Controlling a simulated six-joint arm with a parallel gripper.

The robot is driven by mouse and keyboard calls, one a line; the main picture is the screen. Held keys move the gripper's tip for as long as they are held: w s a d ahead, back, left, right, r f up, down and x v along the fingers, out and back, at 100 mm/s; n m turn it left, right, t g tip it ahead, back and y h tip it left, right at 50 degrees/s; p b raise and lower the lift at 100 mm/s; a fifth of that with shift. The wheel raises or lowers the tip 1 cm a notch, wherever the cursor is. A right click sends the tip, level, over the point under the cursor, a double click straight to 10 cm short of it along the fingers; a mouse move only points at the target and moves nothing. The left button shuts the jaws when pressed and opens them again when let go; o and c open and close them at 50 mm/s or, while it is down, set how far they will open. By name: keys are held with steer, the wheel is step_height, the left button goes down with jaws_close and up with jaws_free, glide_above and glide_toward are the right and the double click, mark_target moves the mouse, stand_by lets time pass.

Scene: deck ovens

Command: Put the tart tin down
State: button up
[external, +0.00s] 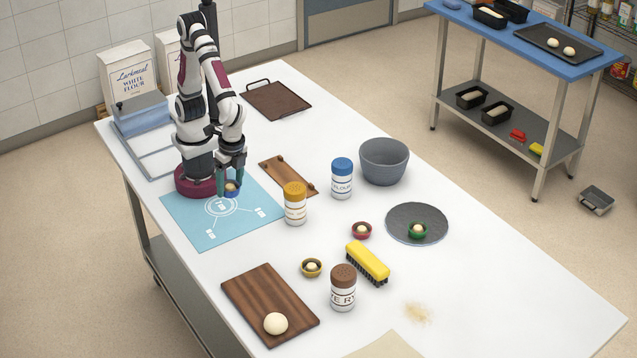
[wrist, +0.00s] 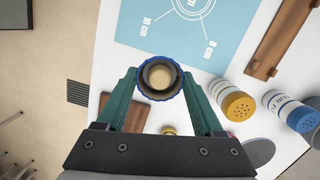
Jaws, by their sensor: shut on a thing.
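A small blue tart tin (external: 232,192) with a pale dough ball in it is held between the green fingers of my gripper (external: 232,184). In the wrist view the tin (wrist: 144,92) sits level between the fingertips (wrist: 160,84), its blue fluted rim facing me. It is over the light blue mat (external: 180,213) close to my base; whether it touches the mat I cannot tell. Other tins with dough stand apart: a yellow one (external: 311,273), a red one (external: 368,232) and a green one (external: 411,234) on a round slate (external: 438,232).
A yellow shaker (external: 295,207) stands by the mat's right corner, and a blue shaker (external: 342,182) beyond it. A board (external: 255,300) with dough, a brush (external: 368,261) and a brown shaker (external: 343,291) are nearer the front.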

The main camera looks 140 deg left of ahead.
steer(key=n, duration=0.2)
glide_toward(221, 220)
steer(key=f, duration=0.4)
steer(key=s+f, duration=0.1)
steer(key=f, duration=0.1)
steer(key=shift+d+f, duration=0.15)
steer(key=o, duration=1.4)
steer(key=shift+c, duration=0.2)
steer(key=shift+w, duration=0.1)
step_height(221, 220, up, 17)
steer(key=s+a+m+y, duration=0.1)
steer(key=s+a+m, duration=0.1)
steer(key=m, duration=0.2)
steer(key=shift+a+m+t, duration=0.3)
steer(key=shift+a+m, duration=0.1)
steer(key=s+a+r+m, duration=0.1)
steer(key=s+a+r+m+y, duration=0.1)
steer(key=s+m, duration=0.1)
steer(key=s+a+r+m, duration=0.1)
steer(key=s+r+m, duration=0.1)
steer(key=shift+s+a+t, duration=0.2)
steer(key=shift+a+t, duration=0.1)
